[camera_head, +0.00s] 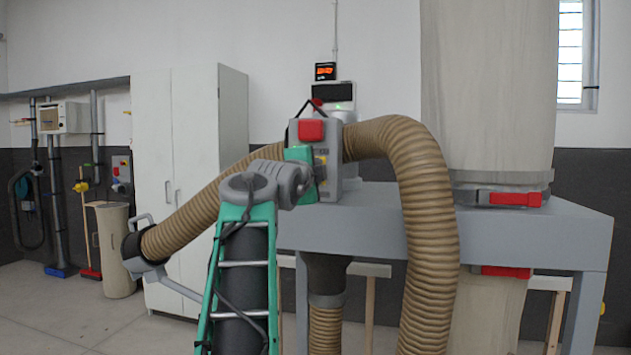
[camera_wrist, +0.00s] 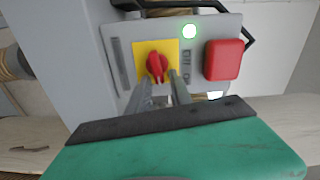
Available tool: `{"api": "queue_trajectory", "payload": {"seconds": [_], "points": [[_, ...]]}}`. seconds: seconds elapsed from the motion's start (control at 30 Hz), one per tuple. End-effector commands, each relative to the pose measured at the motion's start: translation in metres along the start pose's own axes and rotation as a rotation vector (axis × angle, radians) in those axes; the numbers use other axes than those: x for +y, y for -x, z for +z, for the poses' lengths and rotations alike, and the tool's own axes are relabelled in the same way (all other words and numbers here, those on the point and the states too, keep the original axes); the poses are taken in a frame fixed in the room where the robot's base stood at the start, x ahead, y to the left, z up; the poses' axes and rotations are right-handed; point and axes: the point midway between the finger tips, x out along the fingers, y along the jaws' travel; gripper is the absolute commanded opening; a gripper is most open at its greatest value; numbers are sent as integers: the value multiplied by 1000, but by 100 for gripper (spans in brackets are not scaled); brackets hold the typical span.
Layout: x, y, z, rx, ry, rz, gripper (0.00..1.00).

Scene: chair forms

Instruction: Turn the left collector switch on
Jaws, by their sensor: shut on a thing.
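The grey switch box (camera_head: 330,178) stands at the left end of the grey machine frame. In the wrist view, its red rotary knob (camera_wrist: 157,67) sits on a yellow plate (camera_wrist: 143,48), with its grip roughly upright in the picture. My gripper (camera_wrist: 159,80) has its two grey fingers on either side of the knob and is shut on it. The exact contact is partly hidden by the fingers. In the head view, my green gripper (camera_head: 302,160) is at the box's front, and the knob is too small to make out.
A lit green lamp (camera_wrist: 190,31) and a large red button (camera_wrist: 223,60) are on the same panel. Ribbed brown hoses (camera_head: 430,230) arch behind my arm and to its right. A white cabinet (camera_head: 195,130) stands behind on the left. Open floor (camera_head: 60,310) shows at the lower left.

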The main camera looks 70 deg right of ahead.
Motion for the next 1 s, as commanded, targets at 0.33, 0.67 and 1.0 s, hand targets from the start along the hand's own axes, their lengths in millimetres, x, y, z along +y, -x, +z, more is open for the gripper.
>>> {"api": "queue_trajectory", "payload": {"seconds": [0.33,0.67,1.0], "points": [[5,-1,1,-1,-139,3,0],[5,-1,2,-2,-162,3,0],[4,0,1,-1,-161,2,34]]}}
